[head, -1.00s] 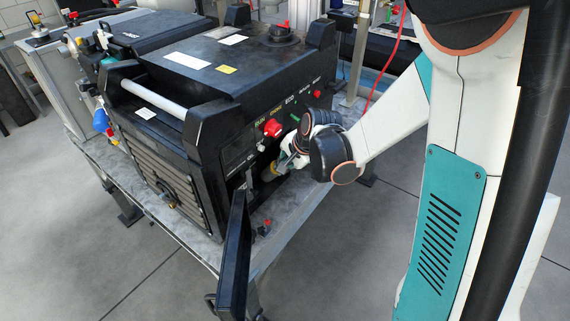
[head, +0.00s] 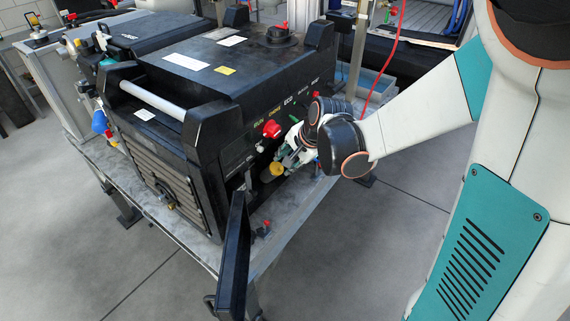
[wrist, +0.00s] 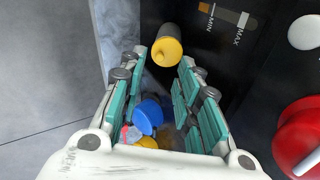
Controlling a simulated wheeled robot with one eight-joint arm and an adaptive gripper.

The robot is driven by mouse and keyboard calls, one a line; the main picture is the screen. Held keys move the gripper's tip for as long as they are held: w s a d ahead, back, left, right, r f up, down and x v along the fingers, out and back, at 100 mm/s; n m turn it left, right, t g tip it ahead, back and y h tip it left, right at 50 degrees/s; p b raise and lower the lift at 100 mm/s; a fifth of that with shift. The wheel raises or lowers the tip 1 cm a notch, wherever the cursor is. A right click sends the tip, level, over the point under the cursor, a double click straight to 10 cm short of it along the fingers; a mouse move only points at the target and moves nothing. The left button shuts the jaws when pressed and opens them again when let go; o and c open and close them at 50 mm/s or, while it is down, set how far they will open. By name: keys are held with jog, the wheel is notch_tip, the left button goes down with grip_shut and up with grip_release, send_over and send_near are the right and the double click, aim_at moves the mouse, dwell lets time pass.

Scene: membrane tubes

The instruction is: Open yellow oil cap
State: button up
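The yellow oil cap (head: 276,169) shows at the lower front of the black machine (head: 225,150), inside the recess by the open door flap (head: 235,255). In the wrist view, the round yellow cap (wrist: 167,49) sits on a dark grey neck, near and between the fingertips. My gripper (head: 288,160) is just right of the cap in the head view. Its two green-padded fingers are spread (wrist: 160,70), with a gap around the cap. I see no clear contact. The cap's seating is hidden in the head view.
A red knob (head: 271,129) is close above the gripper; it is also large at right in the wrist view (wrist: 300,138). A MIN/MAX gauge (wrist: 228,16) is beside the cap. A blue round part (wrist: 147,115) shows between the fingers. Floor right of the table is clear.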

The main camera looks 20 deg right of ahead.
aim_at(277, 168)
jog(key=v, duration=0.7)
jog(key=shift+s, duration=0.2)
jog(key=shift+r, duration=0.1)
jog(key=c, duration=0.4)
jog(key=shift+d+f+m, duration=0.1)
jog(key=shift+f+m, duration=0.15)
jog(key=shift+m, duration=0.05)
grip_shut()
jog(key=shift+d+f+m+b, duration=0.9)
jog(key=shift+d+f+m, duration=1.45)
jog(key=shift+f+m, duration=2.2)
jog(key=w+a+f+m+b, duration=0.1)
jog(key=w+a+f+b, duration=0.2)
jog(key=w+a+b, duration=0.1)
jog(key=shift+w+a+m, duration=0.2)
jog(key=shift+w+m, duration=0.15)
jog(key=shift+w, duration=0.05)
